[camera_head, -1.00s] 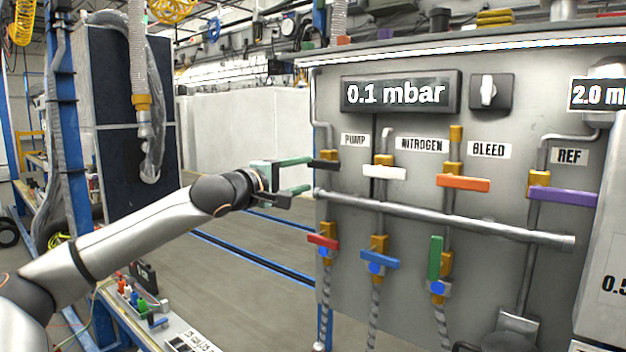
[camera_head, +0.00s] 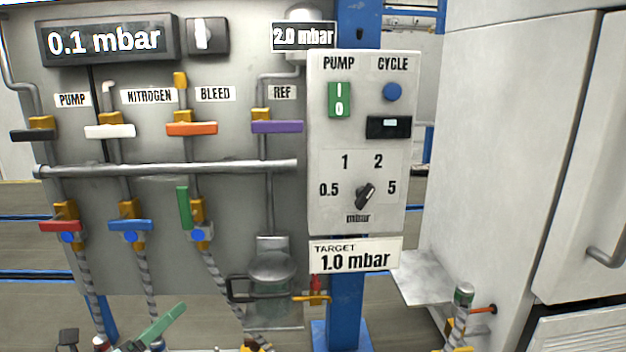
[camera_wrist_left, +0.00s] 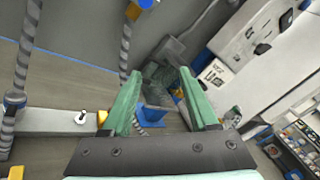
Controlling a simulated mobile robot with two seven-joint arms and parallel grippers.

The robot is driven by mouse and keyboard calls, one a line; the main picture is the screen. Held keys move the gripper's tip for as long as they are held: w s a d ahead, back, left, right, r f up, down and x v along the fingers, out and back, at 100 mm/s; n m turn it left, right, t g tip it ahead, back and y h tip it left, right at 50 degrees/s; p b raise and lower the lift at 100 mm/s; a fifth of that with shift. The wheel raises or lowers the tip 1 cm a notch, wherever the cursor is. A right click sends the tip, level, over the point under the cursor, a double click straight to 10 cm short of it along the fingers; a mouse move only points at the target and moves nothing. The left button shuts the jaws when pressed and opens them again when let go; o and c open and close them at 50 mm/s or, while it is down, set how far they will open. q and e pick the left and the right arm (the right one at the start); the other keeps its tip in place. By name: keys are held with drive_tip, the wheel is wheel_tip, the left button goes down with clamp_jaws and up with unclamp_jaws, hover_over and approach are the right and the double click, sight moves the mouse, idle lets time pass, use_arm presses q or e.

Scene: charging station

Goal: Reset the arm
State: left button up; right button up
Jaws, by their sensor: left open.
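My left gripper (camera_head: 150,329) shows at the bottom left of the head view, low in front of the panel and below the hanging hoses. Only part of it shows; the arm behind it is out of frame. In the left wrist view, its two green fingers (camera_wrist_left: 158,82) are spread apart with nothing held between them. Beyond them are the floor, a blue part and a dark metal piece, which I cannot clearly name. My right gripper is not in view.
The grey panel carries black (camera_head: 33,134), white (camera_head: 110,131), orange (camera_head: 192,128) and purple (camera_head: 277,127) handles. Below are red (camera_head: 60,226), blue (camera_head: 130,225) and green (camera_head: 183,208) handles. A control box (camera_head: 357,140) and white cabinet (camera_head: 500,150) stand to the right.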

use_arm(q)
drive_tip(key=s+d+f+n+g+y, duration=0.1)
drive_tip(key=s+d+f+n+g, duration=0.1)
drive_tip(key=s+d+f+n, duration=0.45)
drive_tip(key=s+d+f+n+g+y, duration=0.1)
drive_tip(key=s+d+f+n+g, duration=0.2)
drive_tip(key=s+f+n, duration=0.7)
drive_tip(key=s+d+f+n+g+y, duration=0.2)
drive_tip(key=s+d+f+n, duration=0.25)
drive_tip(key=f+n, duration=0.6)
drive_tip(key=s+a+r+n+p, duration=0.2)
drive_tip(key=s+r+p, duration=0.1)
drive_tip(key=r+p, duration=0.7)
drive_tip(key=p, duration=0.3)
drive_tip(key=shift+s+a+n+g, duration=0.2)
drive_tip(key=shift+s+n+g, duration=0.1)
drive_tip(key=shift+s+n, duration=0.1)
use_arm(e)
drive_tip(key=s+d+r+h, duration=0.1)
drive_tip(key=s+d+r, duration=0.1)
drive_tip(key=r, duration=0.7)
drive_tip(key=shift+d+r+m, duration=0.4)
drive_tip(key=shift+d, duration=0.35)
use_arm(q)
drive_tip(key=shift+f, duration=0.1)
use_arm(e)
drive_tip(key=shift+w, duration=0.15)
